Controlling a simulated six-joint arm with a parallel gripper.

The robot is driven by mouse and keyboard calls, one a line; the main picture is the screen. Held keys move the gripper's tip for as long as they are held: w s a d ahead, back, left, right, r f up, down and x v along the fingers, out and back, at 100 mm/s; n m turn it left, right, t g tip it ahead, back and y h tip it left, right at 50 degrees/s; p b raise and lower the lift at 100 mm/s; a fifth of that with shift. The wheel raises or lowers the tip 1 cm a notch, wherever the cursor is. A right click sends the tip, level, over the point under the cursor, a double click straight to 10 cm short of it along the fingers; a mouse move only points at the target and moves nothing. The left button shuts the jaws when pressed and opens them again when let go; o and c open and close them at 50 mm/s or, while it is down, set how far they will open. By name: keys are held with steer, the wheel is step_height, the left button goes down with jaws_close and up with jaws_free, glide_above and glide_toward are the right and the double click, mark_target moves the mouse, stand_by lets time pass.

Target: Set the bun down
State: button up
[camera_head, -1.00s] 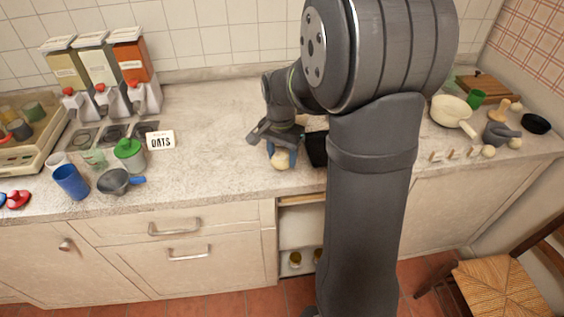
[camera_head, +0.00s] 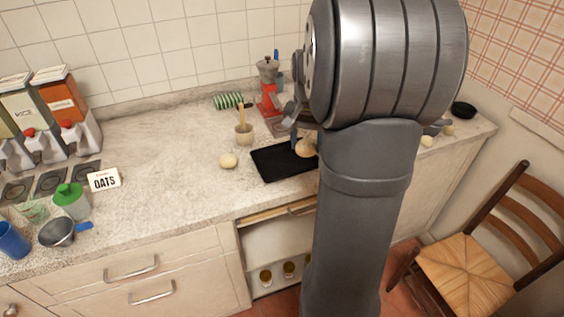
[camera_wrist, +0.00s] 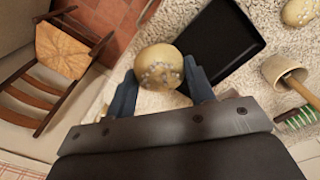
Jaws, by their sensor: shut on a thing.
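My gripper (camera_wrist: 161,88) is shut on a round, golden seeded bun (camera_wrist: 160,67), with a blue finger on each side. In the head view the bun (camera_head: 306,148) shows beside my arm, at the right end of the black tray (camera_head: 265,172). In the wrist view it overlaps the edge of the tray (camera_wrist: 232,32); its height above the surface is hard to tell. A second bun (camera_head: 228,161) lies on the counter left of the tray; it also shows in the wrist view (camera_wrist: 298,11). My arm hides the tray's right part in the head view.
The OATS card (camera_head: 104,179) is far left. The counter between card and second bun is clear.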

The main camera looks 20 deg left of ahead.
steer(key=w+d, duration=0.6)
steer(key=w, duration=0.1)
glide_above(298, 157)
step_height(298, 157, down, 7)
steer(key=shift+r, duration=0.1)
steer(key=shift+f, duration=2.05)
steer(key=shift+f, duration=0.1)
steer(key=o, duration=0.7)
